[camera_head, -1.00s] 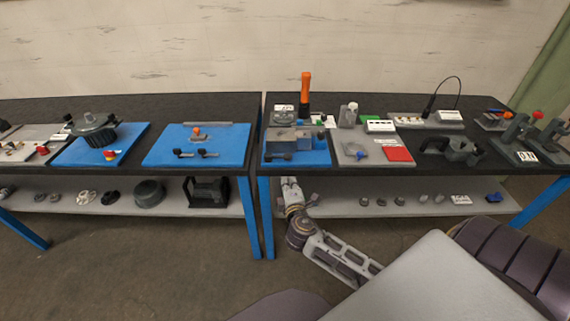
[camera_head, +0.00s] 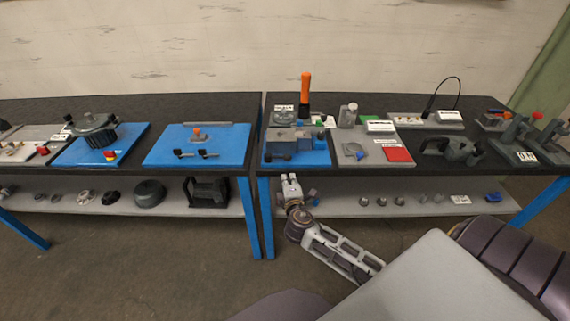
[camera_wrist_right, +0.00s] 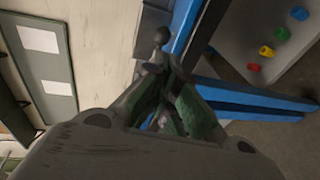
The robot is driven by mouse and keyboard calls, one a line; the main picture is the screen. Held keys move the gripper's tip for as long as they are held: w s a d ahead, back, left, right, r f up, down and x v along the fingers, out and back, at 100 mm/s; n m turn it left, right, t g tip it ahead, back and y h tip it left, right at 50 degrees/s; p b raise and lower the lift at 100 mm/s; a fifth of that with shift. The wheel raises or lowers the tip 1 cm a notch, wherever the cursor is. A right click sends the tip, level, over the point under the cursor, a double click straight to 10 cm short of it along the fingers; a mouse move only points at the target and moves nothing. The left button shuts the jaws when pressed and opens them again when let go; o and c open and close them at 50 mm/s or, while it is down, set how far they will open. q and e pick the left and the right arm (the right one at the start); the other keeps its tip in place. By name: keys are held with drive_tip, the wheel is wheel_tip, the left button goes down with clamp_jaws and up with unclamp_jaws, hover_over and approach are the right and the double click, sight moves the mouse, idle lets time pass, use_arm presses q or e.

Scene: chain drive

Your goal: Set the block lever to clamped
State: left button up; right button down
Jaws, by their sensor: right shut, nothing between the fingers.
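A grey block fixture (camera_head: 290,137) stands on a blue base plate (camera_head: 318,158) at the left front of the right table. A small dark knob (camera_head: 268,157) shows at its front left; I cannot tell the lever's setting. In the right wrist view a dark ball knob (camera_wrist_right: 161,36) on a short stem stands beyond my fingertips, beside a blue edge. My right gripper (camera_head: 290,178) is below the tabletop edge, in front of the block. In the right wrist view the gripper (camera_wrist_right: 166,72) is shut and empty, apparently apart from the knob. My left gripper is out of view.
An orange-handled tool (camera_head: 306,92) stands behind the block. A grey board with a red pad (camera_head: 398,154) lies to its right. The lower shelf (camera_head: 340,206) holds several small parts. A gap separates the two tables left of the block.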

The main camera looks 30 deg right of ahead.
sight(290, 157)
drive_tip(key=shift+p+x, duration=0.65)
drive_tip(key=shift+x, duration=5.05)
drive_tip(key=shift+d, duration=0.1)
drive_tip(key=shift+w+d+n+t+y, duration=0.25)
drive_tip(key=shift+d+n+t+y, duration=0.2)
drive_tip(key=shift+n+y, duration=0.45)
drive_tip(key=shift+w+d+n+t+y, duration=0.15)
drive_tip(key=shift+w+d+n+y, duration=0.25)
drive_tip(key=shift+y, duration=0.4)
drive_tip(key=shift+w+d+n+t+y, duration=0.15)
drive_tip(key=shift+d+n+y, duration=0.2)
drive_tip(key=shift+n+y, duration=0.35)
drive_tip(key=shift+w+d+y, duration=0.3)
drive_tip(key=shift+w+d, duration=0.15)
drive_tip(key=shift+s, duration=0.1)
